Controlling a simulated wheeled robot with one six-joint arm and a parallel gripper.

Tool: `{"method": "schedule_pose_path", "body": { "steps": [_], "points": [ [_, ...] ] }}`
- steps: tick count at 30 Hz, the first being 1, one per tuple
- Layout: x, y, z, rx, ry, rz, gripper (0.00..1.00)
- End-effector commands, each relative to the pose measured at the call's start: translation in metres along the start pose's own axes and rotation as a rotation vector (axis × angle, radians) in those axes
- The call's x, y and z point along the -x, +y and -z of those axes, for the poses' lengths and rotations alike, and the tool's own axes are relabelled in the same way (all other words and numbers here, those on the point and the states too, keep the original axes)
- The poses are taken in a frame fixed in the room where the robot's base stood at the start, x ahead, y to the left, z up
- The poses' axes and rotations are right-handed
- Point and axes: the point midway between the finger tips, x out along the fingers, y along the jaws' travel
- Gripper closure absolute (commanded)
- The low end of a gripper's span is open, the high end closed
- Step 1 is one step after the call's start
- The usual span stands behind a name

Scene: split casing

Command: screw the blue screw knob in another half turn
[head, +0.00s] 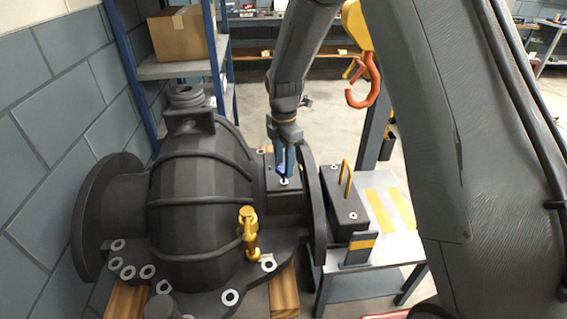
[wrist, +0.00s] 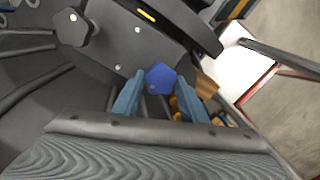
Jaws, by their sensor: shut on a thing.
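The blue screw knob (wrist: 161,78) shows in the middle of the wrist view, with a rounded several-sided head. My gripper (wrist: 163,100) has its two blue fingers on either side of the knob and is shut on it. In the head view my gripper (head: 285,165) points down at the flat pad of the dark casing (head: 200,190). A little of the blue knob (head: 281,169) shows between the fingers there. The screw's shaft and how deep it sits are hidden.
A brass fitting (head: 248,232) stands on the casing's near side. A dark block with a yellow handle (head: 346,178) sits on a grey stand to the right. A dark knob (wrist: 72,27) shows in the wrist view. A shelf with a cardboard box (head: 180,33) stands behind.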

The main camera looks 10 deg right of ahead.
Motion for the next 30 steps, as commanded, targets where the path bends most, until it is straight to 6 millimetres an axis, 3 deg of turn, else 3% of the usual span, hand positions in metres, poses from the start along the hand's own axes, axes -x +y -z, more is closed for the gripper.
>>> {"method": "schedule_pose_path", "body": {
  "steps": [30],
  "points": [
    [0.0013, 0.0007, -0.0004, -0.965, 0.0, -0.002, 0.84]
  ]
}}
